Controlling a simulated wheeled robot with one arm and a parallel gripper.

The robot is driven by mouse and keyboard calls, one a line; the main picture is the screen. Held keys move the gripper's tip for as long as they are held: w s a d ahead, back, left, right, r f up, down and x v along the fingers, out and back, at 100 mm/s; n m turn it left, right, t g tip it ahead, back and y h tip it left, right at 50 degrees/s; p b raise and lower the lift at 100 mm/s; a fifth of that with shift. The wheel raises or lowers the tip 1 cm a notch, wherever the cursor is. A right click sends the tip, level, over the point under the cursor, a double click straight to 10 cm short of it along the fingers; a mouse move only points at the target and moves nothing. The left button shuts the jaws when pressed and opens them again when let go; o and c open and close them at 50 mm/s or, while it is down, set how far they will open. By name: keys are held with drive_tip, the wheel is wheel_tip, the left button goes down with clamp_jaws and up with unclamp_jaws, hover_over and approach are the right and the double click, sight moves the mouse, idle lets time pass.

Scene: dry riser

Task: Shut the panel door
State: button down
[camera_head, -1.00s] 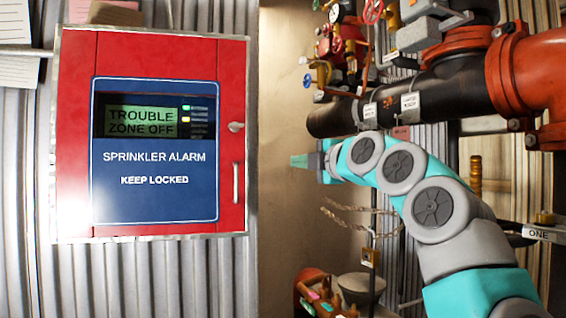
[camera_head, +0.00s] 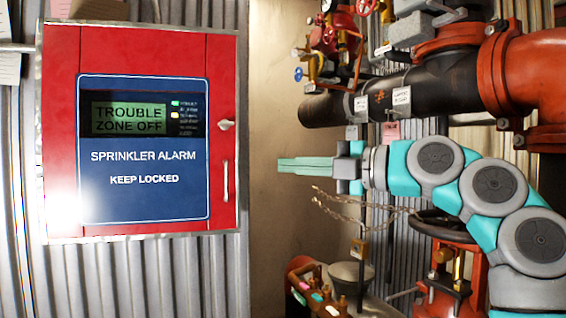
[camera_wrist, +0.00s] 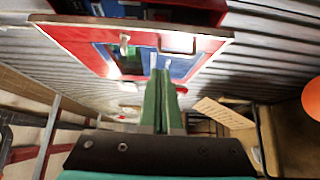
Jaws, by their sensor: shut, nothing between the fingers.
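The red panel door (camera_head: 222,75) has a blue front reading SPRINKLER ALARM, KEEP LOCKED and a lit screen. A knob (camera_head: 226,125) and an upright pale handle (camera_head: 225,181) sit at its right edge. In the wrist view the door (camera_wrist: 205,50) seems to stand ajar, with a dark red-walled box (camera_wrist: 150,10) showing past its edge. The size of the gap cannot be told from the head view. My gripper (camera_head: 282,164) has green fingers, shut and empty, pointing left toward the door. It appears right of the door's handle edge, apart from it; the fingers also show in the wrist view (camera_wrist: 160,65).
Black and red pipes (camera_head: 430,95) with valves fill the upper right. A chain (camera_head: 350,210) hangs below my gripper, and a dark handwheel (camera_head: 445,226) stands beneath my arm. Bare tan wall (camera_head: 272,90) lies between the panel and the pipes.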

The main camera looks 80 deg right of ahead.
drive_tip(key=shift+w+d+p, duration=0.4)
drive_tip(key=shift+w+d, duration=0.6)
drive_tip(key=shift+w, duration=0.65)
drive_tip(key=shift+w+d+p, duration=0.35)
drive_tip(key=shift+w+d, duration=0.7)
drive_tip(key=shift+w, duration=0.55)
drive_tip(key=shift+w+d+p, duration=0.4)
drive_tip(key=shift+w+d, duration=0.6)
drive_tip(key=shift+w, duration=0.65)
